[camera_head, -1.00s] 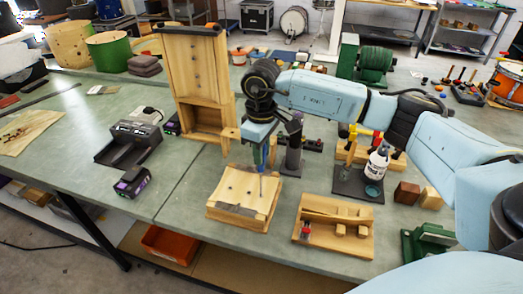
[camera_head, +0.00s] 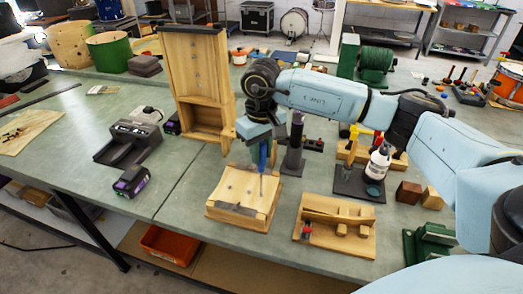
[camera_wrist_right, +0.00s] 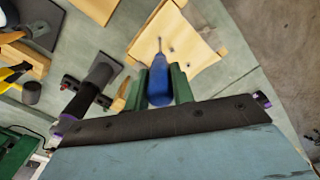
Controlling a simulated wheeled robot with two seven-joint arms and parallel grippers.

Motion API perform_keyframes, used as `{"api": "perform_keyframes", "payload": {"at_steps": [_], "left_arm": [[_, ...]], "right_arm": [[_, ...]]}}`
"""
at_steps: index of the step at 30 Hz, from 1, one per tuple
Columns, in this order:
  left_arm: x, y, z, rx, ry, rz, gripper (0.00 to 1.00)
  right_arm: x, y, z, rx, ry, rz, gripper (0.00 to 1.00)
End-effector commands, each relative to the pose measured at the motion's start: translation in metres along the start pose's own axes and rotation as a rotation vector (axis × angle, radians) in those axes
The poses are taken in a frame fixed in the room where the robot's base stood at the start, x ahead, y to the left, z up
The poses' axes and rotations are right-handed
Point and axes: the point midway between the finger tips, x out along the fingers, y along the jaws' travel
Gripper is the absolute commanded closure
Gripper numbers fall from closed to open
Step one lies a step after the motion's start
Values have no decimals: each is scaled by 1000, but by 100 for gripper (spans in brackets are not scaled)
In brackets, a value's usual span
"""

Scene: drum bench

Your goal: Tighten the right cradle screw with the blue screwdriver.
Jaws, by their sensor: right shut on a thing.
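The blue screwdriver (camera_head: 263,156) points down over the wooden cradle (camera_head: 262,215), its thin shaft reaching the right part of the cradle's top. My right gripper (camera_head: 262,148) is shut on its handle. In the right wrist view, the blue handle (camera_wrist_right: 159,88) sits between the green fingers of my right gripper (camera_wrist_right: 159,84), with the shaft running to the pale cradle (camera_wrist_right: 198,50). Small dark spots show on the cradle's top. I cannot tell whether the tip touches the right screw. My left gripper is not in view.
A wooden tray (camera_head: 365,250) with blocks stands right of the cradle. A dark post (camera_head: 294,150) stands close behind my gripper. A tall wooden frame (camera_head: 196,85) is behind left. A white bottle (camera_head: 379,162) is farther right.

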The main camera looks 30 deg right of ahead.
Motion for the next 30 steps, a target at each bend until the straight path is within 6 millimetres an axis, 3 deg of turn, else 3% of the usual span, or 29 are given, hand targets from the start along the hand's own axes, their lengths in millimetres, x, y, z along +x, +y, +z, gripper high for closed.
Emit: {"api": "perform_keyframes", "payload": {"at_steps": [5,15,26,30], "left_arm": [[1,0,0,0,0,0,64],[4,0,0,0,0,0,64],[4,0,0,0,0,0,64],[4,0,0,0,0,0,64]], "right_arm": [[3,0,2,27,-8,2,100],[4,0,3,394,-10,5,100],[4,0,3,437,-12,6,100],[5,0,3,529,-12,7,100]]}}
